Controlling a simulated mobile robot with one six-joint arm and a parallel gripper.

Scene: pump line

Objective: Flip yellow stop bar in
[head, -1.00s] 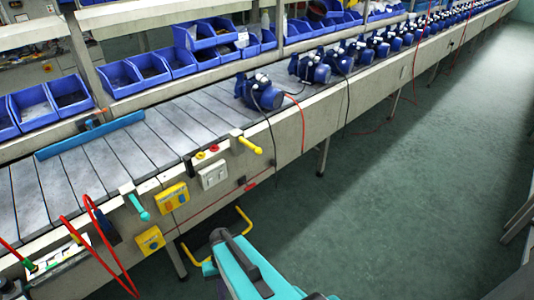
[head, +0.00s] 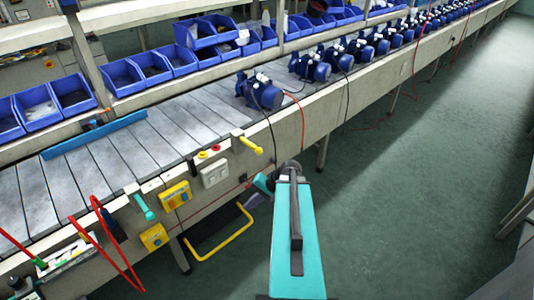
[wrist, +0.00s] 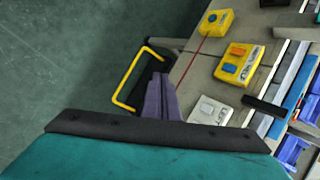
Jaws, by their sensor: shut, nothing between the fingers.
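The yellow stop bar (head: 250,145) is a short yellow rod on a pale bracket at the conveyor's near edge. In the head view it sticks outward over the aisle, angled down to the right. My gripper (wrist: 160,97) shows in the wrist view as purple-grey fingers, shut and empty. In the head view it is partly hidden by my teal arm, below the stop bar and apart from it, beside the conveyor's side. I cannot make out the stop bar in the wrist view.
A teal lever (head: 143,207) sticks out farther left. Yellow button boxes (head: 175,195) and a white switch box (head: 214,173) sit on the conveyor's side. A yellow loop rail (head: 226,243) juts out below. A blue pump (head: 262,92) stands on the belt. The aisle floor (head: 400,200) is clear.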

